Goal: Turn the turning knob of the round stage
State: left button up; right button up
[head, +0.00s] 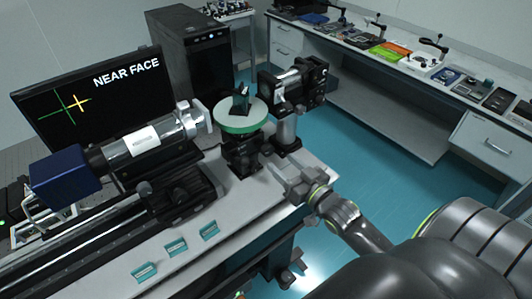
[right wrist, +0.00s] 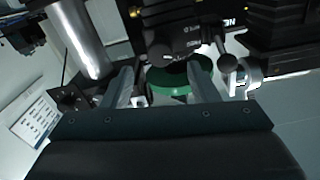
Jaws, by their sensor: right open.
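The round stage (head: 240,127) has a pale top and a green rim and stands on a black mount on the optical table. A small dark block (head: 241,101) stands upright on it. My right gripper (head: 282,172) is open, in front and to the right of the mount, with nothing seen between its fingers. In the right wrist view, the green stage (right wrist: 170,82) shows beyond the gap between the fingers. A dark ball-ended knob (right wrist: 228,62) shows there near the right finger, apart from it; I cannot tell whether it is the turning knob. My left gripper is not in view.
A silver cylinder with a blue end (head: 62,178) lies along a rail left of the stage. A black device on a silver post (head: 286,130) stands close behind the gripper. A monitor (head: 85,100) reads "NEAR FACE". Teal floor is free at the right.

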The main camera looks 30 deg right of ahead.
aim_at(270, 152)
jog(key=w, duration=0.8)
jog(key=shift+a, duration=0.3)
jog(key=shift+c, duration=0.3)
jog(key=c, duration=0.9)
jog(key=shift+f+n+b, duration=0.15)
jog(key=shift+n+b, duration=0.8)
jog(key=shift+n, duration=0.05)
jog(key=shift+n+b, duration=0.4)
jog(key=shift+n, duration=0.6)
jog(key=o, duration=1)
jog(key=shift+c, duration=0.2)
